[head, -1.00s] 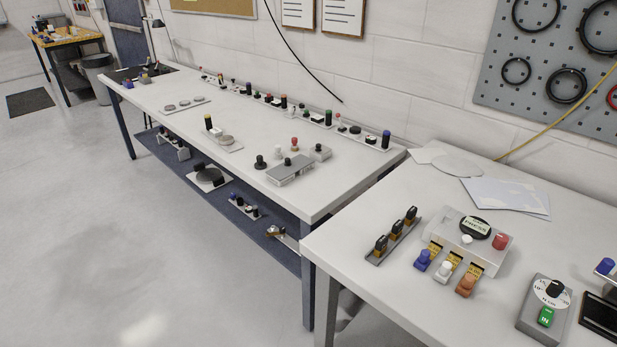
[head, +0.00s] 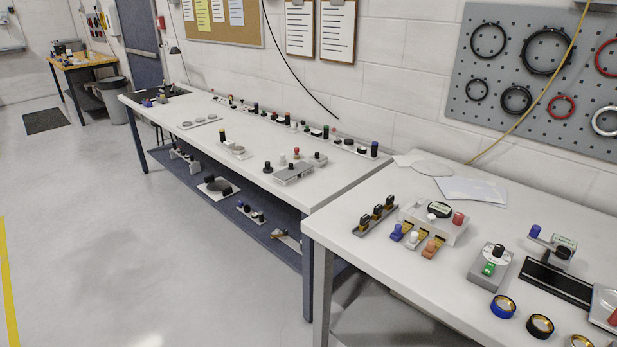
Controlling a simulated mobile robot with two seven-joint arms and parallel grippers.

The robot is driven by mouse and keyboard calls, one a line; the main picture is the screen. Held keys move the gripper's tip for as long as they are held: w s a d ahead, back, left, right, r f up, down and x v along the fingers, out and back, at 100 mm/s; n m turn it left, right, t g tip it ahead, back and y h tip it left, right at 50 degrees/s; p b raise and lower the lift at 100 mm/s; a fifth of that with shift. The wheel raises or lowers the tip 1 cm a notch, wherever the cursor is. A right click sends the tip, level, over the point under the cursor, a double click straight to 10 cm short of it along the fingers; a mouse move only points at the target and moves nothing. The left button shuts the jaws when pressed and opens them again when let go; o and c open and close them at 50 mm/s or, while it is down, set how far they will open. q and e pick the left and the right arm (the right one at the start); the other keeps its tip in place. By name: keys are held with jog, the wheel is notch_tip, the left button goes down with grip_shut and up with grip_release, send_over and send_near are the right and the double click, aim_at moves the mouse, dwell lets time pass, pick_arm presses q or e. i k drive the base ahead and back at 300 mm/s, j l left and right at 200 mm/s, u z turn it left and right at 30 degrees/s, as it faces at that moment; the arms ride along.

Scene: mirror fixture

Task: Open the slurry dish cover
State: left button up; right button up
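I cannot tell for sure which item is the slurry dish or its cover. Small round grey discs lie on a white plate (head: 199,121) towards the far end of the long bench. Another plate with a round grey disc (head: 239,150) and a black post with a yellow top (head: 222,135) sits nearer. A dark round piece on a white plate (head: 217,187) is on the lower shelf. Neither of my grippers is in view.
The long white bench (head: 262,188) runs along the wall. The nearer bench (head: 364,258) carries a grey box (head: 490,268), a white fixture (head: 445,228) and ring-shaped parts (head: 503,306). A pegboard (head: 540,95) hangs above. The floor (head: 120,250) at left is clear.

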aim_at(300, 167)
jog(key=i+j, duration=0.3)
jog(key=i, duration=0.2)
jog(key=i+j, duration=0.25)
jog(key=i, duration=0.25)
jog(key=i+j+u, duration=0.1)
jog(key=i+j, duration=0.2)
jog(key=i, duration=0.15)
